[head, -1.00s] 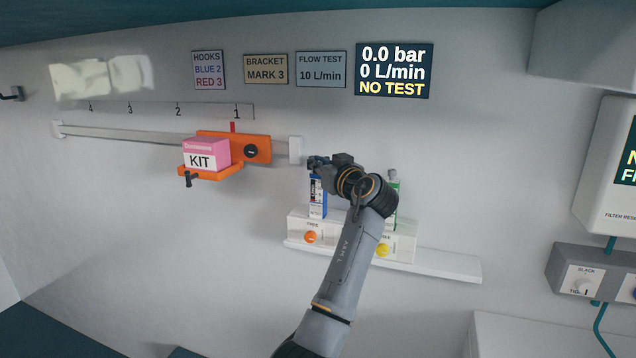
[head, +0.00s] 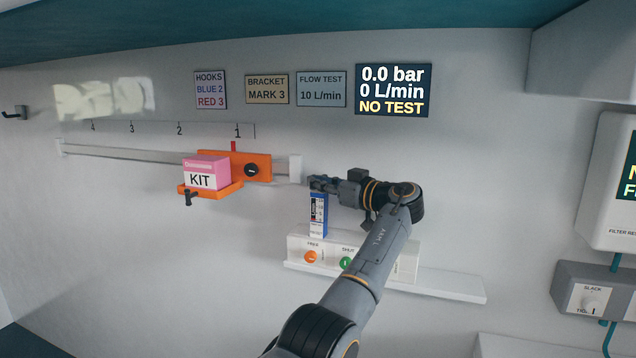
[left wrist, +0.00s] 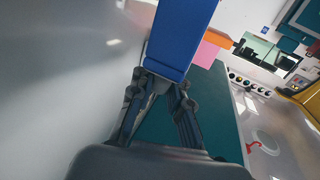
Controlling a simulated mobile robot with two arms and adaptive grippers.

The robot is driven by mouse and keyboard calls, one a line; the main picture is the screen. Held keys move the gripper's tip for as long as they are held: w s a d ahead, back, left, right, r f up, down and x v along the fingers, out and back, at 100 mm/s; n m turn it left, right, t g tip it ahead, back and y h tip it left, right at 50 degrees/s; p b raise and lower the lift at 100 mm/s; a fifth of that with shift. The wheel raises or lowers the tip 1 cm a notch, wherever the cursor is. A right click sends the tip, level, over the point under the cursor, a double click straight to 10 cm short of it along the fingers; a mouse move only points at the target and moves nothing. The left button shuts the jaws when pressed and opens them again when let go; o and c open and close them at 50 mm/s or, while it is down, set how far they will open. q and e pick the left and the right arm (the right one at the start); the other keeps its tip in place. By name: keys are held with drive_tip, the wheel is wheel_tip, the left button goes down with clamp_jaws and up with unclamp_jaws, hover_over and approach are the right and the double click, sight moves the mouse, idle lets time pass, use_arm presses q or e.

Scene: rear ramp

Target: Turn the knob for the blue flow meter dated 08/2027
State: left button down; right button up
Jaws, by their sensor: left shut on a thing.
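My left gripper (head: 318,184) is shut on the top of the blue flow meter (head: 318,212). The meter stands upright above the white knob panel (head: 298,242); I cannot tell whether its lower end rests there. Its date is too small to read. In the left wrist view the meter (left wrist: 183,38) is a blue block between the two fingers (left wrist: 163,82). Below the meter is an orange knob (head: 311,257), with a green knob (head: 346,263) labelled SHUT to its right. My right gripper is not in view.
The panel stands on a white shelf (head: 455,285). An orange bracket (head: 262,162) carrying a pink KIT box (head: 206,174) sits on the wall rail (head: 125,149) at left. A display (head: 393,90) reads 0.0 bar, 0 L/min, NO TEST. A grey knob box (head: 575,304) is at right.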

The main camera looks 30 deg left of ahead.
use_arm(q)
drive_tip(key=shift+f, duration=0.15)
drive_tip(key=c, duration=1.3)
unclamp_jaws()
drive_tip(key=shift+w, duration=0.1)
wheel_tip(320, 180, up, 10)
drive_tip(key=shift+r, duration=0.1)
